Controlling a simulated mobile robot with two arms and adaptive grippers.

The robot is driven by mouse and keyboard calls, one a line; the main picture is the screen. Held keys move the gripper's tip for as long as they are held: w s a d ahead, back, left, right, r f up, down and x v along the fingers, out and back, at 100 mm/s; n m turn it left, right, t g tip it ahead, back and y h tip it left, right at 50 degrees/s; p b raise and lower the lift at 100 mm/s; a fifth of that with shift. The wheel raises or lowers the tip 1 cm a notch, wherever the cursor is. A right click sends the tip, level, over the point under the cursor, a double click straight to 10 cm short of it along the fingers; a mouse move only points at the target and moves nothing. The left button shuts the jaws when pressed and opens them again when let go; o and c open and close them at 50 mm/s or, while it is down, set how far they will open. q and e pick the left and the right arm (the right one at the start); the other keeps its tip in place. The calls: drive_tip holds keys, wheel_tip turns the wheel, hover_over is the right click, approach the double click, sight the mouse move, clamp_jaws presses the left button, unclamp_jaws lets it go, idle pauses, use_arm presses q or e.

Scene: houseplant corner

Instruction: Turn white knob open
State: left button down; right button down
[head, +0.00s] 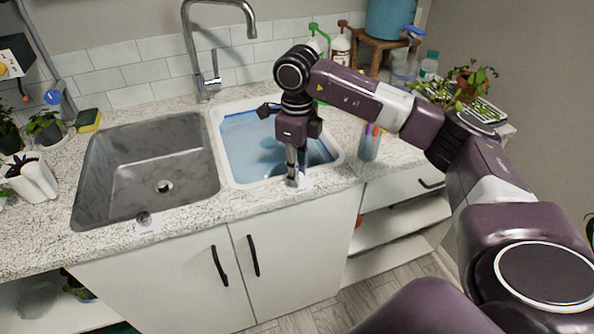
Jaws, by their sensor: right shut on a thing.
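My right gripper (292,180) reaches down from above at the front edge of the right basin. Its fingers are closed on a small knob on the counter rim, which they mostly hide. A white plate-like part (305,184) shows beside the fingertips. I cannot tell which way the knob is turned. A second small knob (144,217), dark with a pale label below it, sits at the front of the left basin, apart from the gripper. My left gripper is not in view.
The grey left basin (120,180) is empty; the right basin (238,170) is white with blue water or lining. A tall faucet (188,50) stands behind. A bottle (370,142) stands right of the basin. Plants (44,125) are at the left, and a sponge (88,120) lies at the back left.

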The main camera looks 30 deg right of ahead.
drive_tip(key=c, duration=1.7)
unclamp_jaws()
wheel_tip(320, 180, up, 12)
drive_tip(key=shift+r, duration=0.1)
